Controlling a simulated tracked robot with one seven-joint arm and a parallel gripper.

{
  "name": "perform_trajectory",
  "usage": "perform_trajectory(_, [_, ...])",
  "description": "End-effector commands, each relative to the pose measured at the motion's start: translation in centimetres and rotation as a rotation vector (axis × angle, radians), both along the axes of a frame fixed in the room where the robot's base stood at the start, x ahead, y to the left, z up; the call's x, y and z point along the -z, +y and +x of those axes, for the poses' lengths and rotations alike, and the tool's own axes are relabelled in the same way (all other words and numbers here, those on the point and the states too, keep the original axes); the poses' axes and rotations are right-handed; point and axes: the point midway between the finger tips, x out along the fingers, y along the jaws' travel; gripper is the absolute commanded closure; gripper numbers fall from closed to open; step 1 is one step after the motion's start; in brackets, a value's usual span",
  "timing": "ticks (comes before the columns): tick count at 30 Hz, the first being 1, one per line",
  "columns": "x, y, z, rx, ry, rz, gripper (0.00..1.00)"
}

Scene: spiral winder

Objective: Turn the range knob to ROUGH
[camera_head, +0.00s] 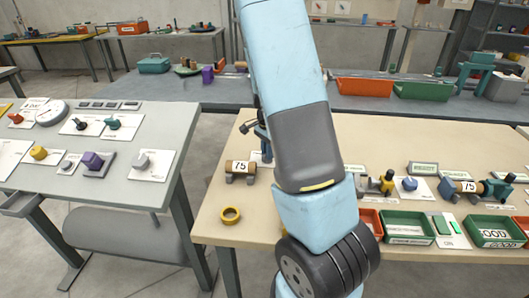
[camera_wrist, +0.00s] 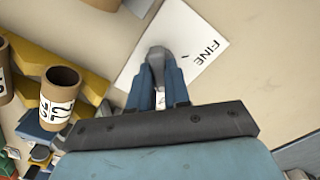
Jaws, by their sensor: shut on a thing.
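In the wrist view, a grey knob (camera_wrist: 156,60) stands on a white plate (camera_wrist: 190,30) printed with FINE, upside down at a slant. A short dark tick mark lies between the knob and the word. My gripper (camera_wrist: 157,74) is shut on the knob, with one blue finger on each side. The ROUGH mark is not visible; the gripper covers the lower part of the plate. In the head view, my arm hides the gripper and this knob.
In the wrist view, a brown tube (camera_wrist: 61,92) with a printed label stands by a yellow holder (camera_wrist: 90,75). In the head view, the tan table (camera_head: 210,195) bears a yellow ring (camera_head: 230,222), a blue knob (camera_head: 409,184) and a green tray (camera_head: 406,241).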

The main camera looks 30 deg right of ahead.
Motion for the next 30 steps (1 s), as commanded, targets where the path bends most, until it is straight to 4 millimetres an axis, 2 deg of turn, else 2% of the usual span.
perform_trajectory(1, [-0.09, 0.44, 0.36, 0.001, -0.005, 0.003, 1.0])
perform_trajectory(15, [-0.15, 0.4, 0.47, 0.015, -0.009, 0.002, 1.0])
perform_trajectory(16, [-0.16, 0.4, 0.48, 0.015, -0.009, 0.002, 0.82])
perform_trajectory(23, [-0.11, 0.25, 0.32, 0.017, -0.006, 0.001, 0.6])
perform_trajectory(24, [-0.1, 0.22, 0.28, 0.017, -0.005, 0.001, 0.57])
perform_trajectory(30, [-0.09, 0.12, 0.19, 0.018, -0.004, 0.0, 0.57])
